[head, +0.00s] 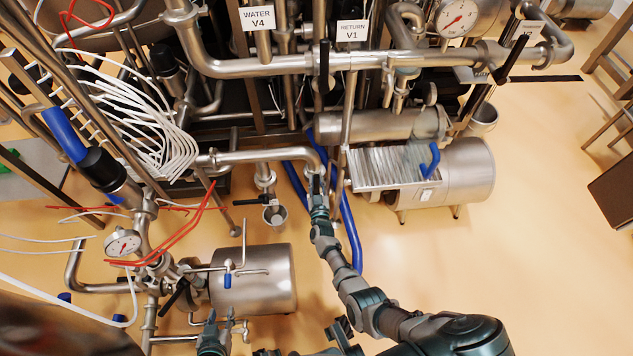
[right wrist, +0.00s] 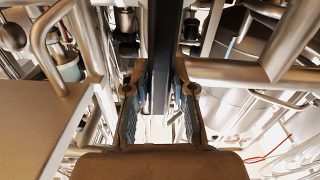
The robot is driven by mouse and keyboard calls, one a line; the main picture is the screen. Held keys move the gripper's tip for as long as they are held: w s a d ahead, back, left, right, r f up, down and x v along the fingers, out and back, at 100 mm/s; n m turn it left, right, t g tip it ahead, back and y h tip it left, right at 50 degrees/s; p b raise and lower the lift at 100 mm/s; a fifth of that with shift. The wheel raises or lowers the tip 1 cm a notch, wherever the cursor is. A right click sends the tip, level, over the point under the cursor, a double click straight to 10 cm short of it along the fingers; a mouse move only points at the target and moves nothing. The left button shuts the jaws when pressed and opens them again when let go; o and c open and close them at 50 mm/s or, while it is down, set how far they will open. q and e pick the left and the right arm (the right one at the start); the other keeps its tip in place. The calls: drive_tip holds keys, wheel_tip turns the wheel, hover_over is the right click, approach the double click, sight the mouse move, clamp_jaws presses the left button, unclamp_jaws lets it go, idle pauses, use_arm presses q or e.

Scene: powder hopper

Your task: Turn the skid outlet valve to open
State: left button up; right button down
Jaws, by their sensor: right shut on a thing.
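My right gripper (head: 317,188) reaches up from the lower right to below the bend of a steel pipe (head: 270,157). In the right wrist view its two fingers (right wrist: 160,105) stand either side of a long dark bar (right wrist: 165,50), a valve handle, and are shut on it. The bar runs up out of that picture, and the valve body is hidden. My left gripper (head: 213,325) is at the bottom edge of the head view, below a steel tank (head: 262,280). Its fingers are too small to read. I see no label naming the skid outlet valve.
Signs read WATER V4 (head: 257,18) and RETURN V1 (head: 352,30). Another black handle (head: 323,65) stands upright by the upper pipe. A steel motor (head: 460,172), blue hoses (head: 350,230) and a gauge (head: 123,243) are around.

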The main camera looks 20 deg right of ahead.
use_arm(q)
drive_tip(key=shift+a+f, duration=0.1)
drive_tip(key=shift+a, duration=0.1)
use_arm(e)
drive_tip(key=shift+w+a+f+n, duration=0.1)
drive_tip(key=shift+a+n, duration=0.2)
drive_tip(key=shift+a, duration=0.45)
drive_tip(key=c, duration=1.3)
unclamp_jaws()
drive_tip(key=o, duration=0.3)
drive_tip(key=shift+w+f, duration=0.1)
use_arm(q)
drive_tip(key=shift+w+a+f, duration=0.1)
drive_tip(key=shift+w+a, duration=0.05)
drive_tip(key=shift+a, duration=0.1)
use_arm(e)
drive_tip(key=shift+a, duration=0.15)
use_arm(q)
drive_tip(key=shift+d, duration=0.15)
use_arm(e)
drive_tip(key=shift+d, duration=0.35)
drive_tip(key=v, duration=1.2)
